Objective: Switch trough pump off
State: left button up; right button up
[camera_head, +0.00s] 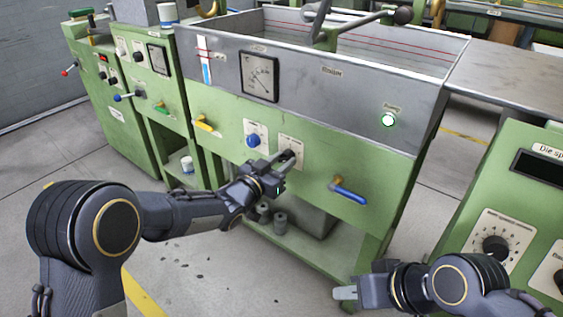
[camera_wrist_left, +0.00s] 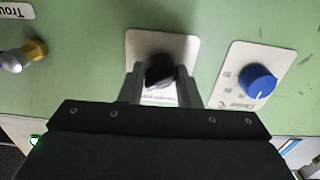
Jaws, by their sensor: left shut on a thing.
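The green machine (camera_head: 330,175) with a grey metal trough (camera_head: 330,85) fills the middle of the head view. On its front is a label plate (camera_head: 293,142) with a small black knob (camera_head: 289,155). My left gripper (camera_head: 284,160) reaches this knob and is shut on it. In the left wrist view the knob (camera_wrist_left: 158,75) sits between the two fingers, on a pale plate (camera_wrist_left: 180,45). The plate's writing is not readable.
A blue knob (camera_head: 253,140) sits left of the held knob and also shows in the left wrist view (camera_wrist_left: 258,81). A control panel (camera_head: 500,220) stands near my right arm.

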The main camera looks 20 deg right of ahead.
pick_arm(q)
jog(key=shift+n, duration=0.3)
jog(key=n, duration=0.2)
jog(key=shift+n, duration=0.4)
jog(key=n, duration=0.2)
jog(key=shift+n+p, duration=0.3)
jog(key=shift+n, duration=0.1)
jog(key=n, duration=0.5)
jog(key=shift+n+b, duration=0.3)
jog(key=shift+n, duration=0.1)
jog(key=o, duration=1)
jog(key=shift+c, duration=0.2)
